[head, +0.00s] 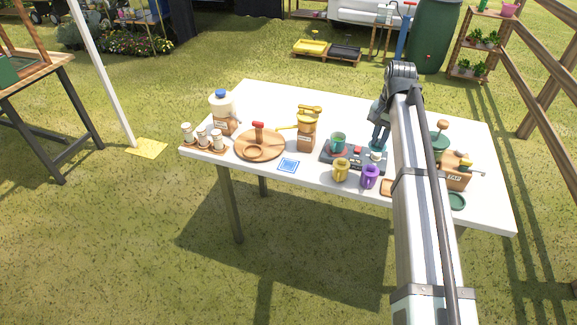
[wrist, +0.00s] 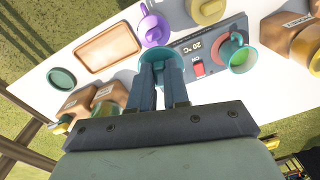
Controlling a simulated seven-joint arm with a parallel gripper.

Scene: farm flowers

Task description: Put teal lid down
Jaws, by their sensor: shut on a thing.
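My gripper (wrist: 163,84) is shut on the teal lid (wrist: 151,56), which shows as a round teal rim around the fingertips in the wrist view. My fingers hide part of the lid. In the head view my gripper (head: 379,143) is above the right end of the dark warming plate (head: 329,157), and a little of the lid shows at its tips. A small pale object (head: 376,157) shows just below it. I cannot tell whether the lid touches anything underneath.
A teal cup (head: 338,143) stands on the plate. A yellow mug (head: 340,170) and a purple mug (head: 369,177) stand in front. A wooden tray (wrist: 108,46) and a dark green coaster (wrist: 62,78) lie on the white table (head: 270,100). Wooden boxes (head: 455,172) stand at the right.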

